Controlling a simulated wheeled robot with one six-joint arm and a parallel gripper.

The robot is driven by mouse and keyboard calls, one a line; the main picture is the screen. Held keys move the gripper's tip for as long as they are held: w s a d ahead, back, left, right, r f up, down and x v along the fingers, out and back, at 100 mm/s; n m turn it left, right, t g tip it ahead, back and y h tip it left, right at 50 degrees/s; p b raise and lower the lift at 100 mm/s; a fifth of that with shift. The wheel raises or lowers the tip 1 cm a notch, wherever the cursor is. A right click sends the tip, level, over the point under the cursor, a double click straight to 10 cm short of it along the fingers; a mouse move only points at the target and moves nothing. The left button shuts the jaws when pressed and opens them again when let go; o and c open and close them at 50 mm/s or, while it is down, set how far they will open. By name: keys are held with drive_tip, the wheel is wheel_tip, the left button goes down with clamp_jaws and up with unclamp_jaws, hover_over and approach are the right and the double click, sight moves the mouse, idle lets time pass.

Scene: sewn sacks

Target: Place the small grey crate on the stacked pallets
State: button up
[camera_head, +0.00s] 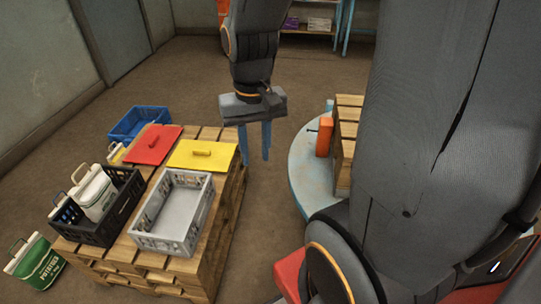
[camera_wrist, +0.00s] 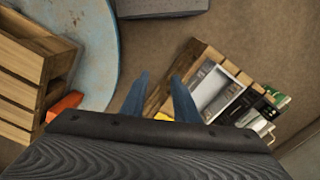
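The small grey crate (camera_head: 165,244) is an open, empty box with slotted walls. It sits upright on top of the stacked pallets (camera_head: 222,235), near their front right part. It also shows in the wrist view (camera_wrist: 236,99), on the pallets (camera_wrist: 158,98). My gripper (camera_head: 254,145) hangs above the floor just right of the pallets' far end, with its two blue fingers pointing down. The fingers are apart with nothing between them, also in the wrist view (camera_wrist: 159,98). The gripper is clear of the crate.
A black crate (camera_head: 124,216) with a white container stands left of the grey crate. Red (camera_head: 153,145) and yellow (camera_head: 202,154) lids lie behind. A round blue table (camera_head: 308,180) holds a wooden crate (camera_head: 346,150).

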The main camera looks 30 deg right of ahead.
drive_tip(key=shift+n, duration=0.5)
drive_tip(key=s, duration=0.1)
drive_tip(key=s+r, duration=0.1)
drive_tip(key=s, duration=0.1)
drive_tip(key=s+d+r, duration=0.1)
drive_tip(key=s, duration=0.1)
drive_tip(key=shift+s, duration=0.15)
drive_tip(key=a+r+n+p, duration=0.1)
drive_tip(key=a+r+p, duration=0.3)
drive_tip(key=p, duration=0.4)
drive_tip(key=shift+s+r+n+p, duration=0.3)
drive_tip(key=shift+s+r+p, duration=0.05)
drive_tip(key=shift+r, duration=0.1)
